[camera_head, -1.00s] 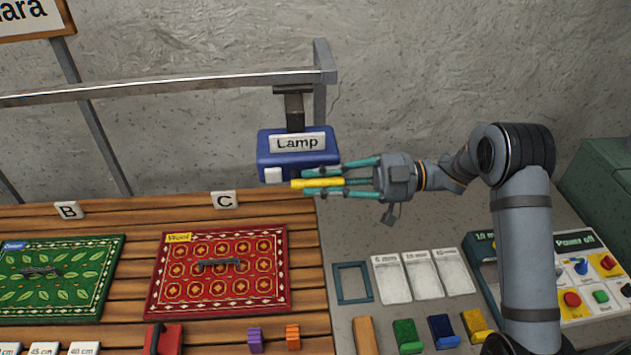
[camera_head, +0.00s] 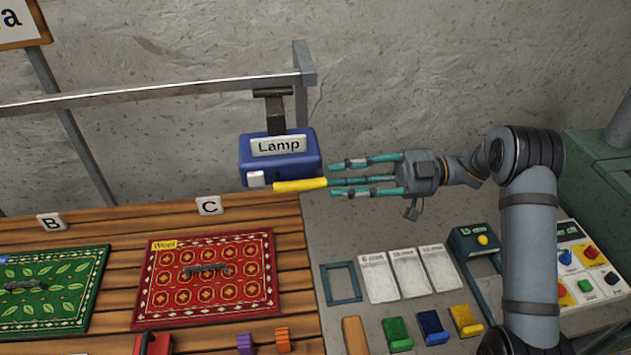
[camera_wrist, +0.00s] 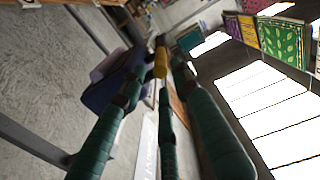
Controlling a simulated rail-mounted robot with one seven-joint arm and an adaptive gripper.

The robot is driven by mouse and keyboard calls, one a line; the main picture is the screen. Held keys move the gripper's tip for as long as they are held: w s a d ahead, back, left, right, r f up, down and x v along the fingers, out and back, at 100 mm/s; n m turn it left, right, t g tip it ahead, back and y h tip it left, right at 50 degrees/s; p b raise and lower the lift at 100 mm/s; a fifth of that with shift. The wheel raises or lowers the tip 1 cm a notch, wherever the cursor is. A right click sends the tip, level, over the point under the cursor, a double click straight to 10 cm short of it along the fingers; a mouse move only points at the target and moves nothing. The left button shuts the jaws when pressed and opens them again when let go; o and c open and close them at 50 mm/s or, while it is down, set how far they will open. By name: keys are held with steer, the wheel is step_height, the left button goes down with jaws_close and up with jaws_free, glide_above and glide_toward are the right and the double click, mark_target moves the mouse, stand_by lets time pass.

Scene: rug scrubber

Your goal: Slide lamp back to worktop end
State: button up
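The blue lamp (camera_head: 279,160), labelled "Lamp", hangs on a dark bracket from the grey rail (camera_head: 150,91), close to the rail's right end post. A yellow handle (camera_head: 299,185) sticks out from its lower front towards the right. In the wrist view the yellow handle (camera_wrist: 160,60) shows beyond the teal fingertips, and the lamp (camera_wrist: 105,85) is a dark blue shape at left.
Below the rail is a slatted wooden worktop (camera_head: 120,235) with a green rug (camera_head: 50,290) and a red rug (camera_head: 205,278). To the right, a grey surface holds several pale cards, coloured blocks and a green control box (camera_head: 475,245).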

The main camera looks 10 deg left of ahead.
mark_target(285, 186)
steer(key=v, duration=0.4)
steer(key=x, duration=1.2)
steer(key=shift+s+a, duration=0.15)
steer(key=shift+s, duration=0.05)
steer(key=shift+a, duration=0.15)
steer(key=shift+s+a, duration=0.15)
steer(key=shift+a, duration=0.3)
steer(key=shift+d, duration=0.2)
